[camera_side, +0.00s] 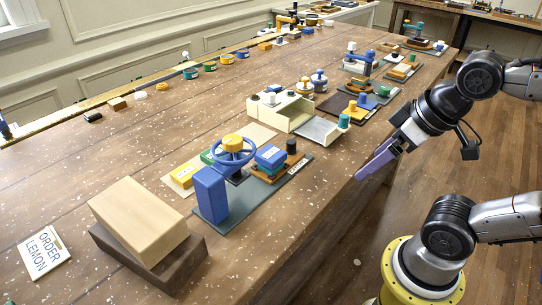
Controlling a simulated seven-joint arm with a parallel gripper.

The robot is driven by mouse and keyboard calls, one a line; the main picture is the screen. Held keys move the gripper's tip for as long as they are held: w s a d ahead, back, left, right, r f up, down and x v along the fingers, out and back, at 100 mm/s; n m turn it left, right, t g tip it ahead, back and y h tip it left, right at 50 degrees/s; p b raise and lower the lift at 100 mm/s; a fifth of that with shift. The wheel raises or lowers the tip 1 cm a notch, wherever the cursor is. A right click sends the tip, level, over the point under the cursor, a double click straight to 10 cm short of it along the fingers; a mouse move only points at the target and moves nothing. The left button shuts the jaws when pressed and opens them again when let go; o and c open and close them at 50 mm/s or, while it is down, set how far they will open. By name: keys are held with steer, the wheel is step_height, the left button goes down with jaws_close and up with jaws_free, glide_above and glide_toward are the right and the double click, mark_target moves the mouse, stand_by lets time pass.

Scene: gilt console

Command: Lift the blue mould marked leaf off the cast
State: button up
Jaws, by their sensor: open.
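A small blue block (270,157) with a pale label on top sits on an orange-brown piece (268,173) on a grey-green plate near the table's front edge. The label is too small to read, so I cannot tell whether it says leaf. Any cast under the block is hidden. My gripper (362,174), with long purple fingers, is open and empty. In the picture it is to the right of the blue block and apart from it, by the table's front edge.
A blue handwheel press (231,152) with a tall blue block (210,194) stands left of the labelled block. A small black cylinder (291,146) is close on its right. A cream box (285,114) stands behind. A card (43,252) reads "ORDER LEMON".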

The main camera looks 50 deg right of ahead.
steer(key=w+r+m+g, duration=0.3)
steer(key=w+r+m, duration=0.5)
steer(key=r+m, duration=0.45)
steer(key=m+g, duration=0.3)
steer(key=m, duration=0.3)
glide_above(270, 154)
step_height(270, 154, down, 5)
steer(key=shift+n, duration=0.25)
step_height(270, 154, down, 14)
steer(key=shift+w+f, duration=0.1)
steer(key=c, duration=1.4)
